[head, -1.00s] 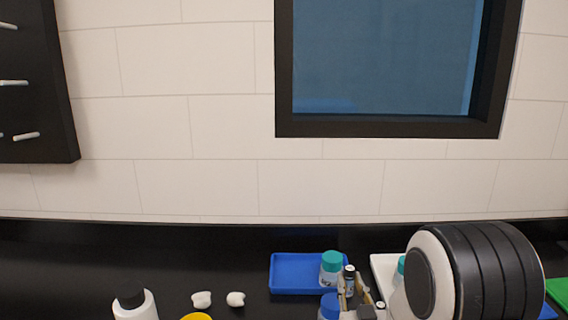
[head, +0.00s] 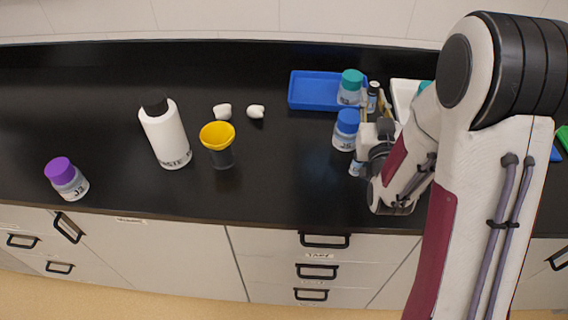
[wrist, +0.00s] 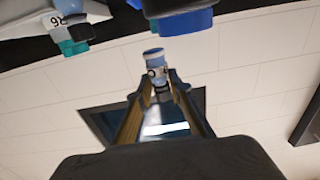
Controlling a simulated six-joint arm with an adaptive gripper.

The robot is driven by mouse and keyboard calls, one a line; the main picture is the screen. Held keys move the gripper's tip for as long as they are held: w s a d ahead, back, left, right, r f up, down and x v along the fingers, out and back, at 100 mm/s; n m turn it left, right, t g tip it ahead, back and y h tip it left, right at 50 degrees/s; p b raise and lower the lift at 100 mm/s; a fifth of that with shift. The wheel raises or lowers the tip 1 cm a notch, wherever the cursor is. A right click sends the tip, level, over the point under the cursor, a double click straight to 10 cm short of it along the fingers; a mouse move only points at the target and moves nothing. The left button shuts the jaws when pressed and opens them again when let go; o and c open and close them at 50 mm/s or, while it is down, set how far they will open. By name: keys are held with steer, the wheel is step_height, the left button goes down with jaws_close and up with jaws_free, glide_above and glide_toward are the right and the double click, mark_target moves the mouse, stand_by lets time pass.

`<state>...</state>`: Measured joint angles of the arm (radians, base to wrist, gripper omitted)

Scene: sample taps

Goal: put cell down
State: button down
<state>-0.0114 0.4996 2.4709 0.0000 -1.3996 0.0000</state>
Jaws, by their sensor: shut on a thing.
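My gripper (head: 374,108) is shut on a small clear vial (head: 373,95) with a black cap and a white label, which I take to be the cell. In the head view the vial looks upright, beside the teal-capped jar and the blue tray's right end. I cannot tell whether its base touches anything. In the upside-down wrist view the vial (wrist: 156,68) shows between the fingertips (wrist: 162,92), with pale blue in its lower part.
A blue tray (head: 310,91), a teal-capped jar (head: 350,94) and a blue-capped jar (head: 345,132) stand close by. A white tray (head: 402,95) is partly hidden by my arm. Further left are a yellow funnel (head: 217,135), white bottle (head: 166,135) and purple-capped jar (head: 69,182). The counter's left is mostly clear.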

steer(key=s+a+n+y, duration=0.1)
steer(key=s+a, duration=0.2)
steer(key=a, duration=1.1)
steer(key=s+a+n+y, duration=0.1)
steer(key=s+a+y, duration=0.15)
steer(key=a, duration=1.25)
steer(key=shift+s+m+h, duration=1.8)
steer(key=shift+s+h, duration=1.25)
steer(key=s+d+f+m+g+h, duration=0.1)
steer(key=s+d+m+g+h, duration=0.2)
steer(key=s+d+m+h, duration=0.2)
steer(key=d+h, duration=0.2)
steer(key=shift+d+h, duration=0.35)
steer(key=shift+h, duration=0.05)
steer(key=shift+s+f, duration=0.1)
steer(key=shift+f, duration=0.05)
steer(key=shift+f, duration=2.8)
steer(key=shift+f, duration=1.9)
steer(key=shift+f, duration=0.2)
